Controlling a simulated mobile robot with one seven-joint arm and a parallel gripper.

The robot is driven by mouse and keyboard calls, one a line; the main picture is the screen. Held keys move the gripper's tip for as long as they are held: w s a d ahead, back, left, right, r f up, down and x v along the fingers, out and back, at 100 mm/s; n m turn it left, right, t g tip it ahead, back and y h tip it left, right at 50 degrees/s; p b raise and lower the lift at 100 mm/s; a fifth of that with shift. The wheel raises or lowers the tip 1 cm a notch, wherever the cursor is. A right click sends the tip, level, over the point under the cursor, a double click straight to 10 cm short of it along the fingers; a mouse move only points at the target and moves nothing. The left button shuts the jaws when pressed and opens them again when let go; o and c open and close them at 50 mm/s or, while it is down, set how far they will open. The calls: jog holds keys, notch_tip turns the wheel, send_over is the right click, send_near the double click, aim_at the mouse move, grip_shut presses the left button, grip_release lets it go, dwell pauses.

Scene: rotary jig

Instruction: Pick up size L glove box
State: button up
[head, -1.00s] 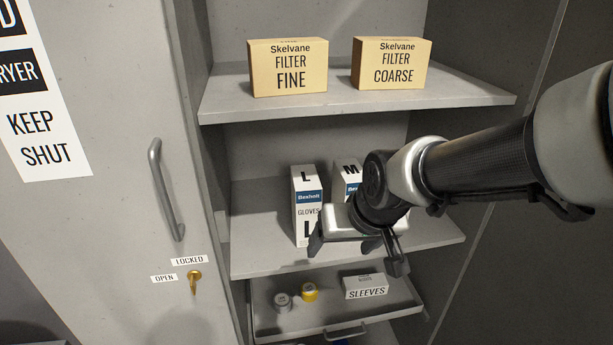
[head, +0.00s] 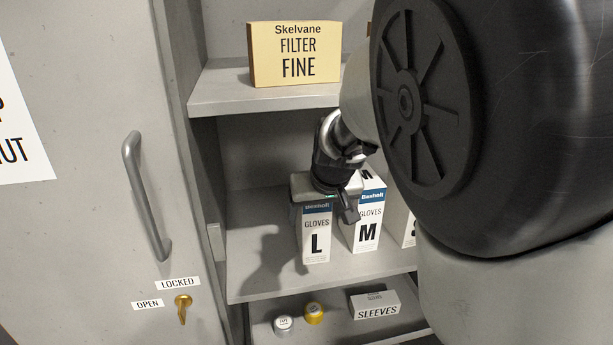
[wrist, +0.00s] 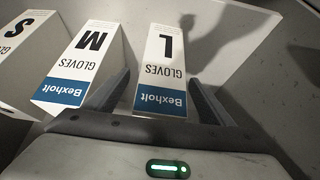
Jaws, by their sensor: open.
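The size L glove box (head: 316,236) is a tall white carton with a blue Bexholt band, standing upright at the left of the middle shelf. It also shows in the wrist view (wrist: 161,68), between the two dark fingers. My gripper (wrist: 158,80) is open, with one finger on each side of the L box. The left finger in that view lies between the L and M boxes. I cannot tell whether either finger touches the box. In the head view my gripper (head: 325,198) hides the top of the L box.
The M glove box (head: 367,222) stands close to the right of the L box, with the S box (wrist: 25,30) beyond it. An upper shelf (head: 225,97) holds a FILTER FINE box (head: 296,54). A tray below holds a SLEEVES box (head: 375,304) and two small round items.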

jog(key=shift+w+a+f+b, duration=0.1)
jog(key=shift+w+a+f, duration=0.1)
jog(key=shift+w, duration=0.4)
jog(key=shift+w+a+f+b, duration=0.1)
jog(key=shift+w+f+b, duration=0.1)
jog(key=shift+w, duration=0.45)
jog(key=shift+w+a+f+b, duration=0.1)
jog(key=shift+w+f, duration=0.1)
jog(key=shift+w, duration=0.4)
jog(key=c, duration=1.4)
jog(key=shift+r, duration=0.15)
